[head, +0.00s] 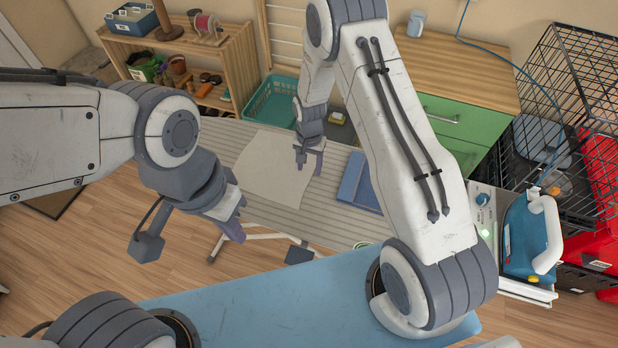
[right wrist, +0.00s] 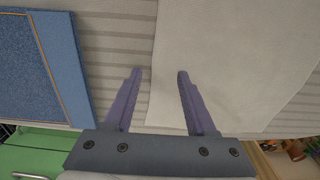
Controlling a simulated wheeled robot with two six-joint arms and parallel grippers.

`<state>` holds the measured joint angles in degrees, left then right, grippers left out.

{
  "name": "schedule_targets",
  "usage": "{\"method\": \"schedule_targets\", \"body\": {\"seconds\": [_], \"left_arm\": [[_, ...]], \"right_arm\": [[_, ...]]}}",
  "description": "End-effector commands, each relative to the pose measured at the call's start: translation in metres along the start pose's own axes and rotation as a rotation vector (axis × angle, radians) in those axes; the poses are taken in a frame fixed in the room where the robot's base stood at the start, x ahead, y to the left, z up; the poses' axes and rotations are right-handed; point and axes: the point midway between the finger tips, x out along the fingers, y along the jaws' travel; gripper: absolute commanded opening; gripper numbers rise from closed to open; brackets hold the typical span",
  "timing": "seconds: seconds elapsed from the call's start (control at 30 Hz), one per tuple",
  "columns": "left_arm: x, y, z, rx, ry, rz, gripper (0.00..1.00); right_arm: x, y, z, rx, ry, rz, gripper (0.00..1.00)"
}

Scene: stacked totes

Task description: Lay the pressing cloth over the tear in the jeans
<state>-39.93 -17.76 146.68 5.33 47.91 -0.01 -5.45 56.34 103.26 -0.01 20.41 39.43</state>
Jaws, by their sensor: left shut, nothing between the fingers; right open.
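The pale beige pressing cloth (head: 272,172) lies flat on the striped ironing board; it also shows in the right wrist view (right wrist: 235,55). The blue jeans (head: 353,180) lie to its right, partly behind my right arm; the right wrist view shows a jeans part with orange stitching (right wrist: 32,65). A strip of bare board separates cloth and jeans. I cannot see a tear. My right gripper (head: 309,168) is open above the cloth's edge; in the right wrist view (right wrist: 159,75) one finger is over the cloth, the other over bare board. My left gripper (head: 236,232) is shut and empty, in front of the board.
The striped ironing board (head: 225,140) has bare room left of the cloth. A teal basket (head: 270,102) and a wooden shelf (head: 232,55) stand behind. A green cabinet (head: 455,120), a blue iron (head: 528,235) and a black wire crate (head: 585,80) are at the right.

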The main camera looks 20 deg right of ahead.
Motion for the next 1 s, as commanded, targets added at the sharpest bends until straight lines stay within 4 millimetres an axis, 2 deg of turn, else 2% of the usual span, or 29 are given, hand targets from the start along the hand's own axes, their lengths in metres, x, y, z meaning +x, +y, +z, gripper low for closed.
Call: {"method": "schedule_targets", "body": {"seconds": [0.1, 0.37, 0.4, 0.6, 0.7, 1.0], "left_arm": [[0.0070, -0.0005, 0.0003, 0.000, 0.000, 0.000, 0.00], [0.0063, -0.0005, 0.0003, 0.000, 0.000, 0.000, 0.00], [0.0063, -0.0005, 0.0003, 0.000, 0.000, 0.000, 0.00], [0.0064, -0.0005, 0.0003, 0.000, 0.000, 0.000, 0.00], [0.0064, -0.0005, 0.0003, 0.000, 0.000, 0.000, 0.00], [0.0065, -0.0005, 0.0003, 0.000, 0.000, 0.000, 0.00]], "right_arm": [[0.0088, -0.0002, -0.0003, 0.000, 0.001, -0.001, 0.56], [0.0090, 0.0001, -0.0001, 0.000, 0.000, 0.000, 0.56], [0.0090, 0.0001, 0.0000, 0.000, 0.000, 0.000, 0.54], [0.0093, 0.0006, 0.0003, 0.000, -0.001, 0.001, 0.16], [0.0095, 0.0008, 0.0005, 0.000, -0.002, 0.002, 0.00], [0.0098, 0.0010, 0.0010, 0.000, -0.003, 0.002, 0.00]]}}
